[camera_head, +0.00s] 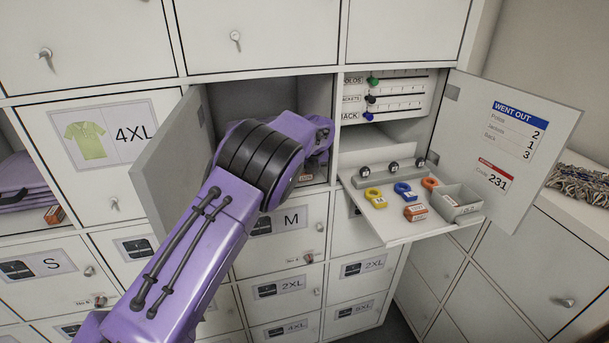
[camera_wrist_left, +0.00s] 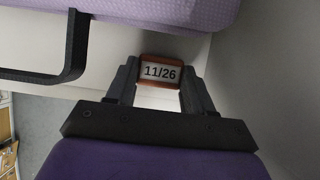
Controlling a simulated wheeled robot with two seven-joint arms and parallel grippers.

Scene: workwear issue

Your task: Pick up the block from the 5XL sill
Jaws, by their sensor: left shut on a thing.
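My left gripper (camera_wrist_left: 159,86) is shut on a small block (camera_wrist_left: 160,71) with a red-brown rim and a white face reading "11/26", as the left wrist view shows. Its two dark fingers press the block from both sides. A light surface lies behind the block, and a purple folded garment (camera_wrist_left: 190,12) with a black strap is just above it. In the head view my left arm reaches into an open compartment (camera_head: 242,97), and the fingers are hidden. My right gripper is out of view.
The compartment's open door (camera_head: 170,160) stands to the left of my arm. On the right, a fold-down shelf (camera_head: 400,230) carries coloured rings, an orange block (camera_head: 415,212) and a grey tray (camera_head: 457,200). Another open door (camera_head: 510,150) stands beyond. A 4XL door (camera_head: 95,150) is shut.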

